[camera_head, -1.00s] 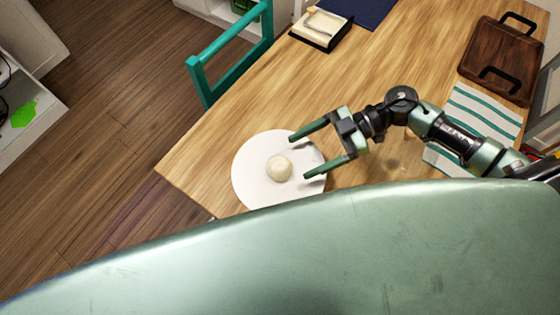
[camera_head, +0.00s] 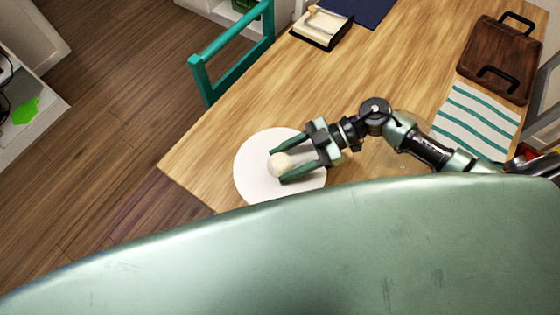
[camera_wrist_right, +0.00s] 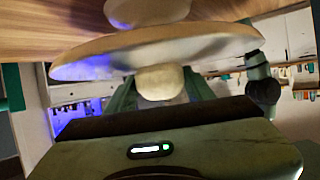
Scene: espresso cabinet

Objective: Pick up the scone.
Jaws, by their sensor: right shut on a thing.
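The scone (camera_head: 281,165) is a pale, round lump on a white round plate (camera_head: 252,183) near the table's left corner. My right gripper (camera_head: 277,167) reaches in from the right over the plate, and its two green fingers are shut on the scone, one on each side. In the right wrist view the scone (camera_wrist_right: 160,82) sits between the fingers, with the plate's edge (camera_wrist_right: 90,62) behind it. I cannot tell whether the scone is touching the plate. My left gripper is not in view.
A striped cloth (camera_head: 478,120) and a dark wooden tray (camera_head: 497,62) with black handles lie on the table at the right. A small box-like holder (camera_head: 322,27) stands at the back. A teal chair (camera_head: 232,45) is at the left edge.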

